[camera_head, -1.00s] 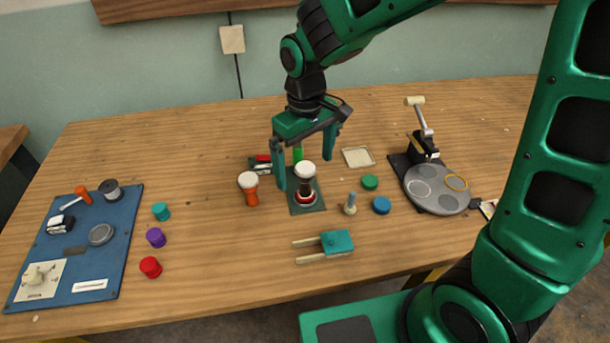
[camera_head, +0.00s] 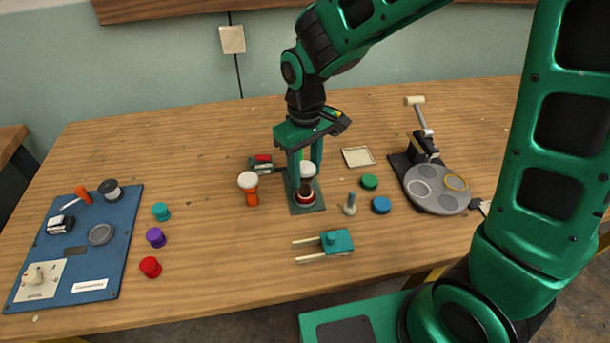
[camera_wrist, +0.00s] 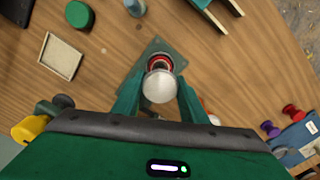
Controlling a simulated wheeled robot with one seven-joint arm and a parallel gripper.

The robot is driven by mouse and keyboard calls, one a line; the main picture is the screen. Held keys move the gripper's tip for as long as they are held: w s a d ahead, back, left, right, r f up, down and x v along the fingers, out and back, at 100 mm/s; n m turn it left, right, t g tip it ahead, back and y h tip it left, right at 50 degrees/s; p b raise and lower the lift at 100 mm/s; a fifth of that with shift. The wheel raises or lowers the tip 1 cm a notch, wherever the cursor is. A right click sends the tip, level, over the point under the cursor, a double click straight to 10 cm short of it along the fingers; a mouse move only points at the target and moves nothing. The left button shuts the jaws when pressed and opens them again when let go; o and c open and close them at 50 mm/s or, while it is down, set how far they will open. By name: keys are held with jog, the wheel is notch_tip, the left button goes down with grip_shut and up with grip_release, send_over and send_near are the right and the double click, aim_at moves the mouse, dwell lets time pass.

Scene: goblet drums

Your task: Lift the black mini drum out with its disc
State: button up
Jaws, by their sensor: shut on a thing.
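The black mini drum (camera_head: 306,188) has a white head and a dark body. It stands upright on a dark green base plate (camera_head: 318,207), with a red and pale ring (camera_head: 305,198) around its foot. My gripper (camera_head: 305,170) reaches down from above with a finger on either side of the drum, shut on it just under the head. In the wrist view the white head (camera_wrist: 158,87) sits between the two fingers, and the red ring shows beyond it (camera_wrist: 159,62). The disc under the drum is mostly hidden, so I cannot tell it from the ring.
An orange drum with a white head (camera_head: 249,187) stands close left. A small peg piece (camera_head: 350,204), a blue cap (camera_head: 381,205) and a green cap (camera_head: 369,182) stand right. A teal clamp-like piece (camera_head: 336,242) lies in front.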

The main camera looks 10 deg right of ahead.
jog(key=shift+r, duration=0.1)
jog(key=shift+r, duration=4.95)
